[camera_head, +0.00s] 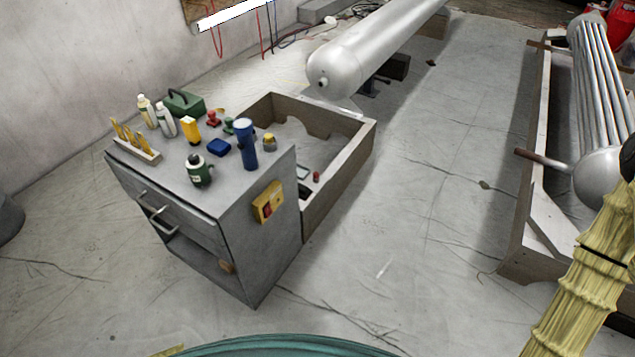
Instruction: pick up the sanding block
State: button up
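A grey metal cabinet (245,190) stands left of centre with several small things on its top. A low blue block (219,147) lies near the middle of the top and could be the sanding block, but I cannot tell for sure. A yellow upright item (190,128) stands just left of it, and a dark blue cylinder (246,146) stands to its right. A dark green canister (199,170) stands in front. My gripper is not in view.
White bottles (165,120), a green toolbox (184,102) and a yellow-tool rack (136,147) crowd the cabinet's left side. A wooden crate (345,158) adjoins the cabinet behind. A big metal tank (375,45) lies beyond. The floor (430,240) right of the cabinet is clear.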

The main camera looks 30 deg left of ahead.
aim_at(304, 192)
jog(key=u, duration=0.35)
jog(key=i, duration=0.7)
jog(key=u, duration=0.65)
